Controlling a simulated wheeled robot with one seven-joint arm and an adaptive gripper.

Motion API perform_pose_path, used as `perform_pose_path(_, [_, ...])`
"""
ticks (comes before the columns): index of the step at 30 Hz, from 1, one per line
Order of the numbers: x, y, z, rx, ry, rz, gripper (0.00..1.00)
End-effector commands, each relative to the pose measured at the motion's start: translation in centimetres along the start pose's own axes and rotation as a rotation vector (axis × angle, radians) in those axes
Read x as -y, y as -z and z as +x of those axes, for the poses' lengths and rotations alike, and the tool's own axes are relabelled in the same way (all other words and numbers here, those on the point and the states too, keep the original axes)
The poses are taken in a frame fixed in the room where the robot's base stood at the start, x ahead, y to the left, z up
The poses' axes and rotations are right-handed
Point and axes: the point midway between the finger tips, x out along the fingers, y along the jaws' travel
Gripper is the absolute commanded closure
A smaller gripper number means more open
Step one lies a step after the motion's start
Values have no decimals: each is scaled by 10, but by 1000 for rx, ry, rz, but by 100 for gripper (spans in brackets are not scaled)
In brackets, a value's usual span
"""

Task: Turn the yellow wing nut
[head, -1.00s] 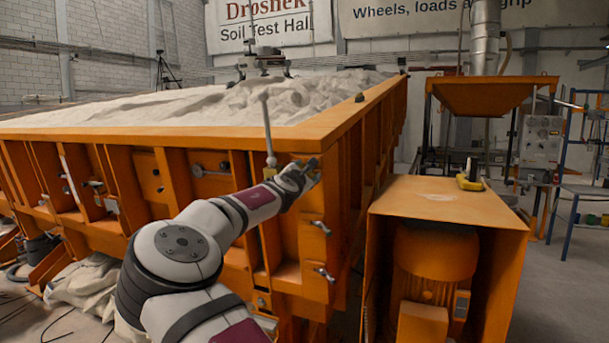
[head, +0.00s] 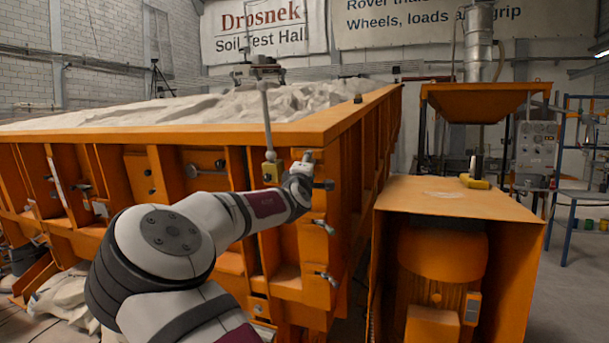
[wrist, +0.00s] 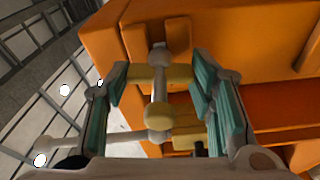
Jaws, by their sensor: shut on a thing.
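The yellow wing nut (wrist: 180,73) shows in the wrist view as a yellow bar with wings to both sides of a grey, round-ended rod. It lies between the two teal-padded fingers of my gripper (wrist: 161,78), which are closed on its wings. In the head view my gripper (head: 305,165) is at the near right corner of the orange sandbed, just below its rim. A round yellow part (wrist: 158,116) sits on the rod nearer the wrist camera.
The orange sandbed (head: 200,133) holds pale sand. A yellow block (head: 272,172) with an upright grey rod is left of my gripper. Grey clamps (head: 325,227) jut from the corner below. An orange motor housing (head: 455,200) stands right, with a gap between.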

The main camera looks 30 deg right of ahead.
Motion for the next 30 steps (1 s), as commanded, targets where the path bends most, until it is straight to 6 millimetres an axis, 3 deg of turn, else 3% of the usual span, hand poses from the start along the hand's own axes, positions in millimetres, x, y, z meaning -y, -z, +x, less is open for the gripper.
perform_pose_path(30, [7, 1, 1, 2, -193, 941, 78])
